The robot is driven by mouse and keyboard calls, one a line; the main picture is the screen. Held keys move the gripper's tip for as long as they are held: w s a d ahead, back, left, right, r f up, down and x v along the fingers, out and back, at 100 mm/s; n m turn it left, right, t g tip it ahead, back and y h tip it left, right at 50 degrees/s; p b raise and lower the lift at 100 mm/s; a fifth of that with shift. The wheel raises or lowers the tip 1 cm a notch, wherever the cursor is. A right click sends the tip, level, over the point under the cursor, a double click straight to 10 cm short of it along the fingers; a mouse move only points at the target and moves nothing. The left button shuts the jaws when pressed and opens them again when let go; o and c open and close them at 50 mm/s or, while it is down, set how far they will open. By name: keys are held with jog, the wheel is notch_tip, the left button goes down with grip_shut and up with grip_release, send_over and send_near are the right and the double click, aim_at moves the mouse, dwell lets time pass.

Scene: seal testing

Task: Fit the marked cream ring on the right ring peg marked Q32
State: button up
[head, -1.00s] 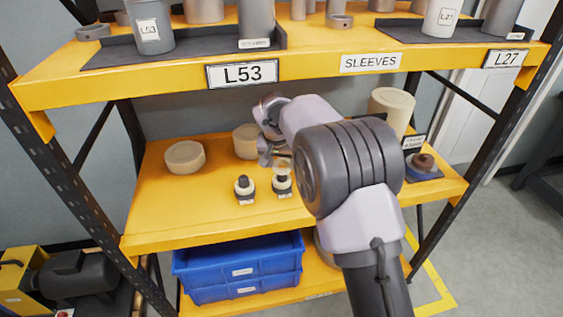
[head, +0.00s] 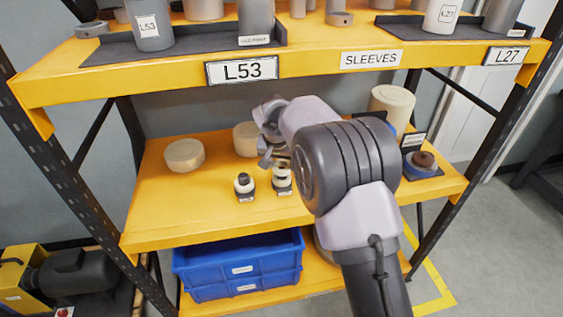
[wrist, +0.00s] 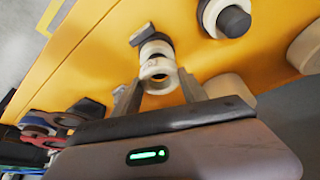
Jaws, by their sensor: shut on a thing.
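My gripper (wrist: 160,82) is shut on a cream ring (wrist: 157,71) with a small dark mark, held between the fingertips in the wrist view. The right ring peg (wrist: 148,34), dark with a pale collar, is right by the held ring in that view; I cannot tell whether the ring is around its tip. In the head view the right peg (head: 282,185) stands just below my gripper, partly hidden. The Q32 label is not readable.
Cream round blocks (head: 184,155) (head: 246,139) stand left and behind on the yellow shelf (head: 180,210). A tall cream cylinder (head: 392,103) and a blue-and-brown stacked piece (head: 423,164) are at the right. The upper shelf (head: 140,80) hangs above; blue bins (head: 240,268) are below.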

jog(key=shift+f, duration=1.15)
jog(key=o, duration=1.4)
